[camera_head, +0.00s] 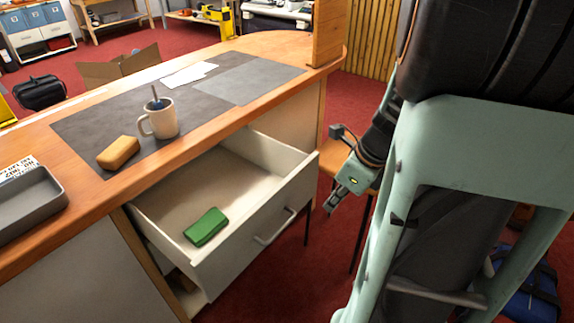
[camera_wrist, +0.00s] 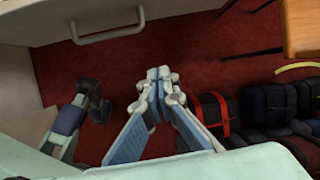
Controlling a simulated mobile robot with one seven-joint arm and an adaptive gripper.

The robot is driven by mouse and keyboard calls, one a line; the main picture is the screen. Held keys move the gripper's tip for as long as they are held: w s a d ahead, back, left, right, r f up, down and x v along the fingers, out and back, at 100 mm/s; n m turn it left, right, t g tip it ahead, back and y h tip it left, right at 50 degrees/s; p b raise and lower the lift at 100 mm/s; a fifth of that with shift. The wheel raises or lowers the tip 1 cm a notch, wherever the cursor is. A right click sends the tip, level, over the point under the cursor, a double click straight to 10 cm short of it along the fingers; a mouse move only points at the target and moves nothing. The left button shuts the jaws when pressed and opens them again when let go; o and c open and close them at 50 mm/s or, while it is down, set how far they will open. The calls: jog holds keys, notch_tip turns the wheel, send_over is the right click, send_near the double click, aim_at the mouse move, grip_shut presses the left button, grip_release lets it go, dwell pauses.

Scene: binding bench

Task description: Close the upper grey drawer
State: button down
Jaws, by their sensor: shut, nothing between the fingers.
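The upper grey drawer (camera_head: 262,232) stands pulled out from the desk in the head view. Its front has a bar handle (camera_head: 275,228), and a green case (camera_head: 206,226) lies inside. The drawer front (camera_wrist: 45,12) and its handle (camera_wrist: 105,25) show at the top left of the wrist view. My gripper (camera_head: 334,205) is to the right of the drawer front, apart from it. In the wrist view its fingertips (camera_wrist: 158,73) meet, shut and empty, over the red floor.
The desk top (camera_head: 95,195) holds a mug (camera_head: 162,118), a tan block (camera_head: 118,152) and a grey tray (camera_head: 28,205). An orange-brown seat (camera_head: 340,163) stands behind my gripper. Several bags (camera_wrist: 255,105) lie on the floor at the right of the wrist view.

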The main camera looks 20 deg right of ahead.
notch_tip(320, 180, up, 4)
jog(key=w+f, duration=0.1)
jog(key=w, duration=0.1)
jog(key=m+b, duration=0.1)
jog(key=b, duration=0.2)
send_near(297, 199)
jog(key=shift+s+a+f, duration=0.15)
jog(key=shift+a+f, duration=0.45)
jog(key=shift+f, duration=0.25)
jog(key=shift+s+a+f, duration=0.15)
jog(key=shift+a+f, duration=0.4)
jog(key=shift+f, duration=0.25)
jog(key=shift+s+a+f, duration=0.15)
jog(key=shift+a+f, duration=0.45)
jog(key=shift+f, duration=0.25)
